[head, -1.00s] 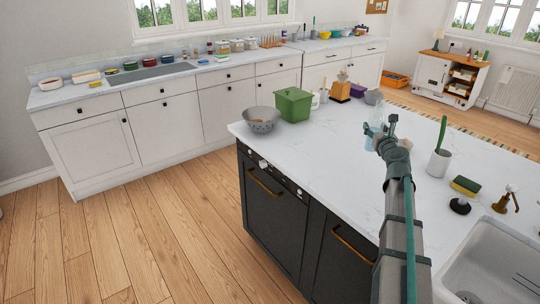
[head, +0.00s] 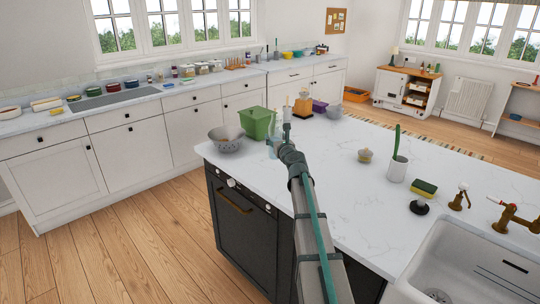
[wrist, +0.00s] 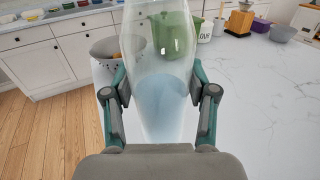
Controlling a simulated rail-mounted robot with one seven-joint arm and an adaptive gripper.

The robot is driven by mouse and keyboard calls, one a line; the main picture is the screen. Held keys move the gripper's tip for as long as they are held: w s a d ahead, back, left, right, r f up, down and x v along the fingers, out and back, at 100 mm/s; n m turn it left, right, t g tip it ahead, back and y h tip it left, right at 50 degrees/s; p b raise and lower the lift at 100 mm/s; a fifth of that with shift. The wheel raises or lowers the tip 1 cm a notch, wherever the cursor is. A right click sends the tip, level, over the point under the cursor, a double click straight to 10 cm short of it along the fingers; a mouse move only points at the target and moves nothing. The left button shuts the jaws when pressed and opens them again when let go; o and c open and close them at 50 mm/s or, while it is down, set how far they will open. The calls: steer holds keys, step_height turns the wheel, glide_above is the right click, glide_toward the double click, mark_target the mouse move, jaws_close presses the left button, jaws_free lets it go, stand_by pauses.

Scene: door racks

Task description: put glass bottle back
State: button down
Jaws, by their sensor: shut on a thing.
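The clear glass bottle (wrist: 160,95), with bluish lower contents, is between the fingers of my gripper (wrist: 158,88) in the wrist view. My gripper is shut on it, and the bottle looks roughly upright. In the head view my gripper (head: 286,130) is above the white island counter, and part of the bottle (head: 272,146) shows to its left. The arm hides some of the bottle there. I cannot tell whether its base touches the counter.
A grey colander (head: 227,140) and green bin (head: 257,122) stand on the island (head: 335,190) near the bottle. A small jar (head: 365,156), cactus pot (head: 397,169), sponge (head: 424,187) and sink (head: 455,275) lie to the right. An open-shelved cabinet (head: 405,93) stands at the back.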

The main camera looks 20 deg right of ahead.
steer(key=shift+w+d+f+b, duration=0.4)
steer(key=shift+w+f, duration=1)
steer(key=shift+f, duration=0.35)
steer(key=shift+w+d+f+b, duration=0.4)
steer(key=shift+w+f, duration=0.95)
steer(key=shift+f, duration=0.4)
steer(key=shift+w+d+f+b, duration=0.3)
steer(key=shift+w+f+b, duration=0.1)
steer(key=shift+w+f, duration=1.2)
steer(key=shift+s+f, duration=0.2)
steer(key=shift+f, duration=0.1)
steer(key=shift+c, duration=1.7)
jaws_free()
